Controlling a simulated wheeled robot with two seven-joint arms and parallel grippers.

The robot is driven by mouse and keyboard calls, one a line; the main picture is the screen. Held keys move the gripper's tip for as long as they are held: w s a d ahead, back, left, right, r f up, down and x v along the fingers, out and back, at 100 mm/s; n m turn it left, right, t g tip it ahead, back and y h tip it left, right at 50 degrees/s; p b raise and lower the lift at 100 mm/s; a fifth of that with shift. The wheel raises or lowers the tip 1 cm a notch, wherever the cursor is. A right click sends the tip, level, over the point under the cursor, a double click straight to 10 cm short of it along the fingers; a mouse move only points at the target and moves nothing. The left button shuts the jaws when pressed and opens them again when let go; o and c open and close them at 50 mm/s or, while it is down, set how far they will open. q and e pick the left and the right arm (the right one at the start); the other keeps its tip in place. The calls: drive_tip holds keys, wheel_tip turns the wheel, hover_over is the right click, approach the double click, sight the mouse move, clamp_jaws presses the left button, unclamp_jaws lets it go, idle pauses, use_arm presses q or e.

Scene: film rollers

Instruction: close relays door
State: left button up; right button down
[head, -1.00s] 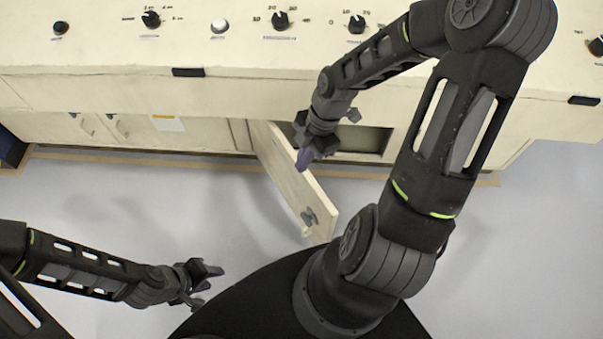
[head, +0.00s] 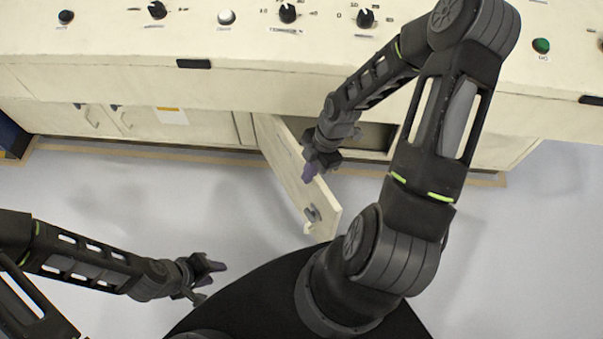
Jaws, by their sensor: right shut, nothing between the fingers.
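The relays door (head: 290,172) is a cream panel standing open in the head view, swung out from the console front toward me. It has a dark grey latch (head: 313,213) near its free end. The dark cabinet opening (head: 375,136) shows to its right. My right gripper (head: 311,172) is shut and empty, with its purple fingertips at the door's right side, near its top edge; I cannot tell whether they touch it. My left gripper (head: 215,276) is at the lower left, over the floor and away from the door. Its fingers appear apart with nothing between them.
The cream console (head: 130,75) with knobs and buttons spans the top of the view. Closed cabinet doors (head: 140,122) stand to the left. A dark blue object (head: 12,138) stands at the far left. The grey floor left of the door is clear.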

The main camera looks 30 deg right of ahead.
use_arm(q)
drive_tip(key=shift+r, duration=0.1)
use_arm(e)
drive_tip(key=shift+d, duration=0.2)
